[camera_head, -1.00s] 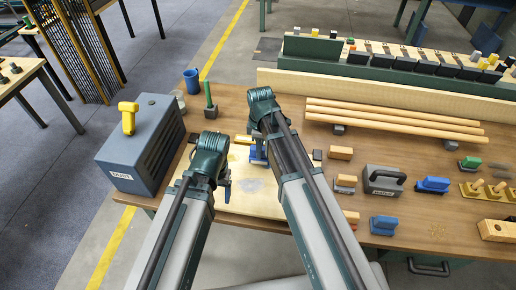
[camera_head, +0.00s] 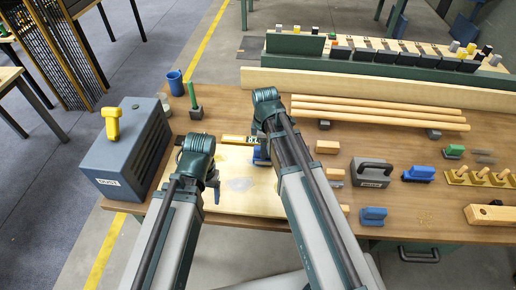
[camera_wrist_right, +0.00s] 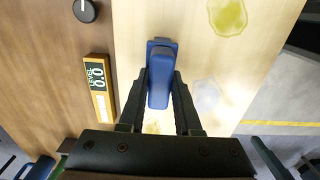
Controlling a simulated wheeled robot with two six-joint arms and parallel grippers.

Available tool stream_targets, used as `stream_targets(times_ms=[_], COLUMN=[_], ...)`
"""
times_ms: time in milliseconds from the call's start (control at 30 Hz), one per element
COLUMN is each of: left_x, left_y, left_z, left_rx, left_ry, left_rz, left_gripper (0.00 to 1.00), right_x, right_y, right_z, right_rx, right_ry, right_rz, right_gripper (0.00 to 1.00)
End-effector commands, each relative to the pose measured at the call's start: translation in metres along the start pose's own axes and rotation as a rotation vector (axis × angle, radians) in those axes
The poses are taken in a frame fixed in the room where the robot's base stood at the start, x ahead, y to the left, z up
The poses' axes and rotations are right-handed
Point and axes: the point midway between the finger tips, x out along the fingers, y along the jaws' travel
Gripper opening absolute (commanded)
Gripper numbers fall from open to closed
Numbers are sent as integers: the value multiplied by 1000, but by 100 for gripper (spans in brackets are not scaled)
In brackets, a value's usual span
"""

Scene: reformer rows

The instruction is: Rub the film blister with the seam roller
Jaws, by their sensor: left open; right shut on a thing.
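My right gripper (camera_wrist_right: 160,100) is shut on a blue tool (camera_wrist_right: 161,75), held over the light wood board (camera_wrist_right: 200,45). The tool's working end is hidden, so I cannot confirm that it is the seam roller. It also shows in the head view (camera_head: 261,157), partly behind my right arm. A pale grey patch (camera_wrist_right: 207,93) on the board, perhaps the film blister, lies just right of the gripper; it also shows in the head view (camera_head: 240,184). My left gripper (camera_head: 213,186) is open above the board's left part, apart from the tool.
A yellow-green stain (camera_wrist_right: 228,15) marks the board. A small numeric gauge (camera_wrist_right: 99,85) lies beside it. A grey box with a yellow handle (camera_head: 125,150) stands left.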

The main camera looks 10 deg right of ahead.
Motion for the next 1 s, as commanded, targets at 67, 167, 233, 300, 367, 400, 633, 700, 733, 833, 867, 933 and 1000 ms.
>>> stream_targets(times_ms=[67, 167, 233, 300, 367, 400, 633, 700, 733, 833, 867, 933, 1000], left_x=[1, 1, 1, 1, 1, 0, -1, -1, -1, -1, -1, -1, 2], left_y=[0, 0, 0, 0, 0, 0, 0, 0, 0, 0, 0, 0, 0], left_z=[0, 0, 0, 0, 0, 0, 0, 0, 0, 0, 0, 0, 0], left_rx=[0, 0, 0, 0, 0, 0, 0, 0, 0, 0, 0, 0, 0], left_ry=[0, 0, 0, 0, 0, 0, 0, 0, 0, 0, 0, 0, 0], left_rz=[0, 0, 0, 0, 0, 0, 0, 0, 0, 0, 0, 0, 0], left_gripper=[74, 74, 74, 74, 74, 74, 74, 74, 74, 74, 74, 74, 74], right_x=[1, 1, 1, 1, 0, 0, -1, -1, -1, -2, -2, -1, 2], right_y=[0, 0, 0, 0, 0, 0, -1, -1, -1, 0, 0, 0, 0], right_z=[6, 7, 8, 9, 12, 14, 32, 38, 40, 43, 43, 42, 42], right_rx=[2, 1, 1, 1, 1, 2, 2, 3, 3, 1, 0, 0, 0], right_ry=[-3, -3, -4, -4, -5, -5, -4, -4, -3, -3, -3, -3, -3], right_rz=[0, 0, 0, 0, 0, 0, 0, 0, 0, 0, 0, 0, 0], right_gripper=[0, 0, 0, 0, 0, 0, 0, 0, 0, 0, 0, 0, 0])
